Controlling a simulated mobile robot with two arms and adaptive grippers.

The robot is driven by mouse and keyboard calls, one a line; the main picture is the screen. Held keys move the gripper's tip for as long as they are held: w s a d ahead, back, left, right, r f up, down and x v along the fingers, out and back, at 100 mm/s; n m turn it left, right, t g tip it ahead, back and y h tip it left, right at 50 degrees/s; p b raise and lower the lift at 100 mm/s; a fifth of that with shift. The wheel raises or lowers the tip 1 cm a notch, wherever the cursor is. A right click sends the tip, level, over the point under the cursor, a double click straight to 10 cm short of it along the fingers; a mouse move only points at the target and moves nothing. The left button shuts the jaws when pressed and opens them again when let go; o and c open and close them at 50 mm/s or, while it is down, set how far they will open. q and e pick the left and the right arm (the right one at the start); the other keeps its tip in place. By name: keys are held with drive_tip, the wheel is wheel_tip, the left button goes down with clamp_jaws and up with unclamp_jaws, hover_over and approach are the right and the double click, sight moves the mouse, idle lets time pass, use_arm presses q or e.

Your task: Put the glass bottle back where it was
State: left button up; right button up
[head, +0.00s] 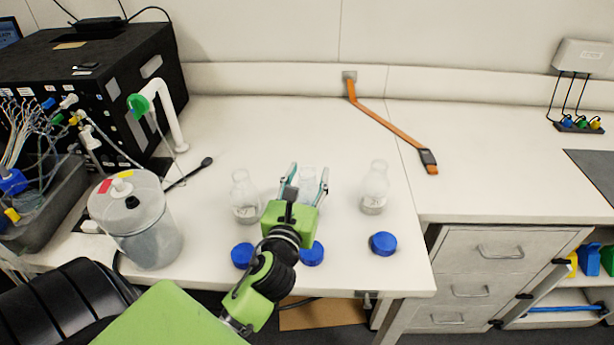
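Three clear glass bottles stand without caps on the white bench: a left bottle (244,200), a middle bottle (307,181) and a right bottle (374,190). The left and right ones are upright with a little content at the bottom. My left gripper (309,171) reaches in from the front, one finger on each side of the middle bottle. Its fingers stand apart; whether they touch the glass cannot be told. The green palm hides the bottle's base, so whether it rests on the bench is unclear. My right gripper is not in view.
Blue caps (383,243) lie near the bench's front edge, one partly behind my arm. A grey canister (142,224) and a black box (92,92) stand at left. An orange strap (385,121) lies at the back. The bench right of the bottles is clear.

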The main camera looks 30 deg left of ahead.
use_arm(q)
drive_tip(key=shift+r, duration=0.2)
drive_tip(key=b+v, duration=0.2)
drive_tip(key=v, duration=1)
drive_tip(key=shift+b, duration=0.4)
drive_tip(key=shift+f, duration=0.1)
